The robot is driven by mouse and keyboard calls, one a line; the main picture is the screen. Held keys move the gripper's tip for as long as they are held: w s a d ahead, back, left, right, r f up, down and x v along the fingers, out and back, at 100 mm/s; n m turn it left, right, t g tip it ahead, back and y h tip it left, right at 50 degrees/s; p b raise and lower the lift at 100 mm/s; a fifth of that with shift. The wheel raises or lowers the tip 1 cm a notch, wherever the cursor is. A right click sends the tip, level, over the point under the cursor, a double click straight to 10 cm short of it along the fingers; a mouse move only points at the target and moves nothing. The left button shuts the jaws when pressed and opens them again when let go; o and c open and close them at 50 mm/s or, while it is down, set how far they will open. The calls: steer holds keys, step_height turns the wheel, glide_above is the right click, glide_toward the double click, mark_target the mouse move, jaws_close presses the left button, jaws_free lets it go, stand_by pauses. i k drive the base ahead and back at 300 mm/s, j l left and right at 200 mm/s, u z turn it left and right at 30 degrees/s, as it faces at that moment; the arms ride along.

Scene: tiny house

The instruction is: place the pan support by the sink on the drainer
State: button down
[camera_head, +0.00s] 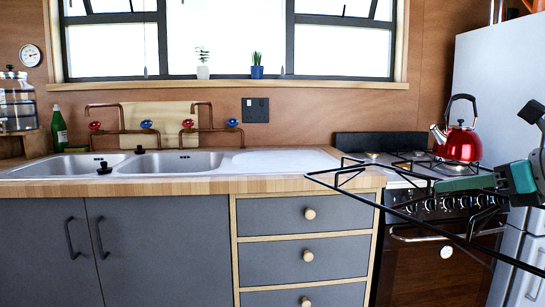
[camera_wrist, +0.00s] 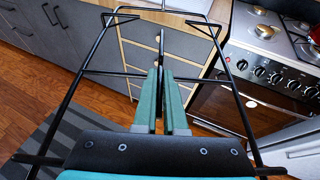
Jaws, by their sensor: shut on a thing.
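The pan support is a black wire frame (camera_head: 345,188). It is held in the air in front of the counter and stove, its left end near the counter's front edge. In the wrist view the frame (camera_wrist: 95,50) spreads around the fingers. My gripper (camera_head: 462,184) has green fingers and is shut on a bar of the pan support; in the wrist view the fingers (camera_wrist: 163,74) pinch a thin black bar. The drainer (camera_head: 285,160) is the white, bare area right of the double sink (camera_head: 170,162). My gripper is to the right of the drainer and nearer the camera.
The stove (camera_head: 398,172) carries a red kettle (camera_head: 462,143) and another black pan support. Taps (camera_head: 187,125) stand behind the sink, with a green bottle (camera_head: 59,128) at left. A fridge (camera_head: 500,75) stands at right. Grey drawers (camera_head: 305,255) are below the drainer.

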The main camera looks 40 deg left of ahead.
mark_target(288, 158)
steer(key=i+j, duration=0.1)
steer(key=j, duration=0.35)
steer(key=i+j, duration=0.1)
steer(key=j, duration=0.35)
steer(key=i+j, duration=0.1)
steer(key=j, duration=0.35)
steer(key=i+j, duration=0.1)
steer(key=j, duration=0.4)
steer(key=i+j, duration=0.1)
steer(key=j, duration=0.35)
